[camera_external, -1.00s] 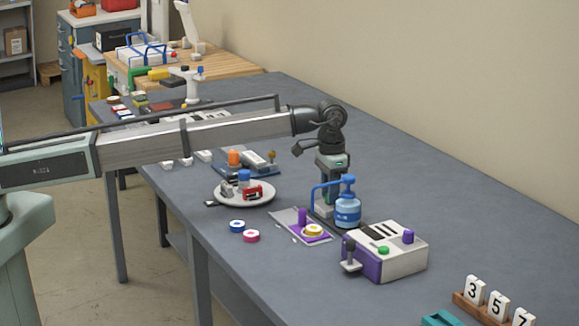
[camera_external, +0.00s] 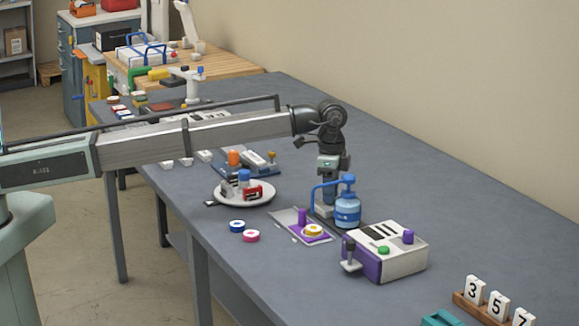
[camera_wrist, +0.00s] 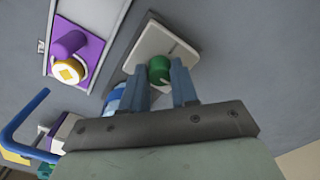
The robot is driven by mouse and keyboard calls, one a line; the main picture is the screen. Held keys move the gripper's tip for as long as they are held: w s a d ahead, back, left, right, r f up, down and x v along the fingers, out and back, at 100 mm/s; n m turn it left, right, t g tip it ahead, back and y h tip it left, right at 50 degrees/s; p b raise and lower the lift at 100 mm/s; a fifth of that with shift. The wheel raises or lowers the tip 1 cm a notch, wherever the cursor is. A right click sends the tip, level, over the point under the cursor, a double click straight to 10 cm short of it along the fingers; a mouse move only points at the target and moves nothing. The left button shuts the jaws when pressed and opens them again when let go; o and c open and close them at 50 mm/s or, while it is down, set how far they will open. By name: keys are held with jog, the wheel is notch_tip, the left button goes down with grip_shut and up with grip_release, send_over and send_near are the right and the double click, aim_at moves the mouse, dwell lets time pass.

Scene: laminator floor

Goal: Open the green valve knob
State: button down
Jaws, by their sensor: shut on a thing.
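The green valve knob (camera_wrist: 159,68) is round and sits on a pale plate (camera_wrist: 166,40) in the wrist view. My gripper (camera_wrist: 161,77) has its two blue-grey fingers on either side of the knob and is shut on it. In the external view my gripper (camera_external: 329,204) points down at the table, just behind the blue bottle (camera_external: 348,212). There the knob is hidden.
A white and purple box (camera_external: 400,262) with a green button stands in front right. A plate (camera_external: 262,198) holds small items. The table's right rear is clear.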

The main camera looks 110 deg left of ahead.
dwell(0.5)
jog(key=c, duration=0.9)
grip_release()
jog(key=shift+o, duration=0.2)
notch_tip(320, 180, up, 14)
jog(key=shift+f, duration=0.1)
